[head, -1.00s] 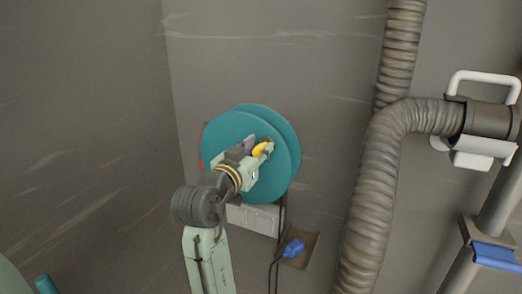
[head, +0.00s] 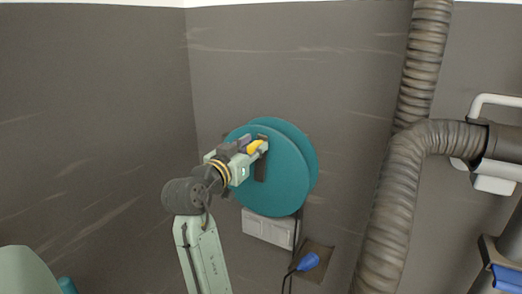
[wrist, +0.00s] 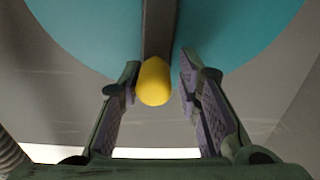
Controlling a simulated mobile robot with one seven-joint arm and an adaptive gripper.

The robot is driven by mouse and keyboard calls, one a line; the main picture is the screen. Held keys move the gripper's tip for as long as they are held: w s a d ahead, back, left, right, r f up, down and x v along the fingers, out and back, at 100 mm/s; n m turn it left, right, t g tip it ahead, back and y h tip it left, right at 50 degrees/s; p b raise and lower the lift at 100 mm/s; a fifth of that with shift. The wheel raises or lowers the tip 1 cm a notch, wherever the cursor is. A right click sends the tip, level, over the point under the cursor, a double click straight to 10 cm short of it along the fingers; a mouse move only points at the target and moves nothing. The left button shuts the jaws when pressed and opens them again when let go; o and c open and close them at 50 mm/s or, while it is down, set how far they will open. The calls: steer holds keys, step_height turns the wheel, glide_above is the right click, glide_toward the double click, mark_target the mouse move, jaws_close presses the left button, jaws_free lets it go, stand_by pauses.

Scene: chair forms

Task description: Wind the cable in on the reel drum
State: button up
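The reel drum (head: 291,178) is a teal double disc on the wall, with a dark crank arm (head: 261,172) on its front face. A yellow knob (head: 255,147) sits at the crank's end, left of and above the drum's middle. My gripper (wrist: 158,78) has its fingers on either side of the yellow knob (wrist: 154,84). A gap shows on the right of the knob and a narrower one on the left, so the fingers look open around it. The dark cable (head: 296,232) hangs from the drum's right side. A blue plug (head: 309,262) is beside its lower part.
A white socket box (head: 268,229) is on the wall under the drum. A thick ribbed hose (head: 388,190) runs down at the right, with a white-handled fitting (head: 495,168) beyond it. The wall left of my arm is clear.

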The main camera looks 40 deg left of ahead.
steer(key=shift+s+a, duration=0.25)
steer(key=shift+a, duration=0.75)
steer(key=a, duration=0.1)
steer(key=a+f, duration=0.1)
steer(key=s+a+b, duration=0.1)
steer(key=a, duration=0.1)
steer(key=shift+a+f, duration=0.1)
steer(key=shift+f, duration=0.3)
steer(key=a+f+b, duration=0.2)
steer(key=a+f, duration=0.1)
steer(key=shift+s+f+b, duration=0.25)
steer(key=shift+s+b, duration=0.1)
steer(key=shift+f, duration=0.1)
